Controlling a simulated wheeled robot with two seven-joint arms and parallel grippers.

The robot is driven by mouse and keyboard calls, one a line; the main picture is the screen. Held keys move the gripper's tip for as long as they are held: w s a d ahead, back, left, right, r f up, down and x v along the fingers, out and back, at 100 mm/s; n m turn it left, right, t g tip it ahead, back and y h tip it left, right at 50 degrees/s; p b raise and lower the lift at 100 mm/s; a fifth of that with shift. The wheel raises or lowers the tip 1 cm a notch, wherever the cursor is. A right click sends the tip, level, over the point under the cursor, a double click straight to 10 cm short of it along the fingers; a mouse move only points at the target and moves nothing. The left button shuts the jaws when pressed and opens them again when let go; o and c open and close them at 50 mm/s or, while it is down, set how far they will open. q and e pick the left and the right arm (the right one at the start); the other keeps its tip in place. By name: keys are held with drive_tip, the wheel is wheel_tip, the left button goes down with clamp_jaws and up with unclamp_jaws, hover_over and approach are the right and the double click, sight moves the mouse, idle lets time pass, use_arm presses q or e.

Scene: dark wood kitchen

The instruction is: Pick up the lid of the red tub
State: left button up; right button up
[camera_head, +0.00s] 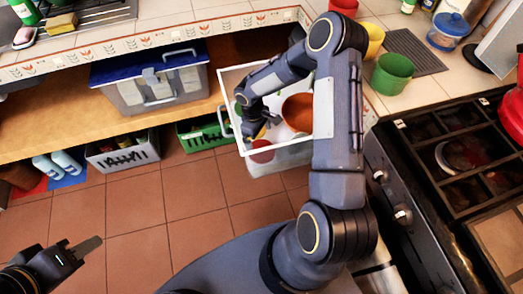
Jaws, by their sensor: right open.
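A white-rimmed pull-out basket (232,76) stands out from under the counter, with several round vessels in it. A reddish-brown round piece (297,112) lies in its right part. A smaller red round piece (262,146) shows low near its front edge. I cannot tell which of these is the red tub or its lid. My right gripper (257,129) reaches down into the basket, left of the reddish-brown piece, open; its fingertips are partly hidden. My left gripper (92,246) is over the floor at the lower left, far from the basket; its finger gap is not clear.
My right arm crosses the basket's right side. A blue-lidded bin (150,85) stands on the shelf to the left. A green cup (392,73) and a blue-lidded jar (449,32) stand on the counter. The stove (450,150) is at the right. The tiled floor (150,215) is clear.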

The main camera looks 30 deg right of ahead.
drive_tip(key=f, duration=0.3)
drive_tip(key=s+f, duration=0.1)
drive_tip(key=f, duration=0.2)
drive_tip(key=shift+s+d, duration=0.1)
drive_tip(key=shift+d, duration=0.05)
drive_tip(key=shift+c, duration=0.4)
drive_tip(key=c, duration=0.6)
drive_tip(key=shift+r, duration=0.1)
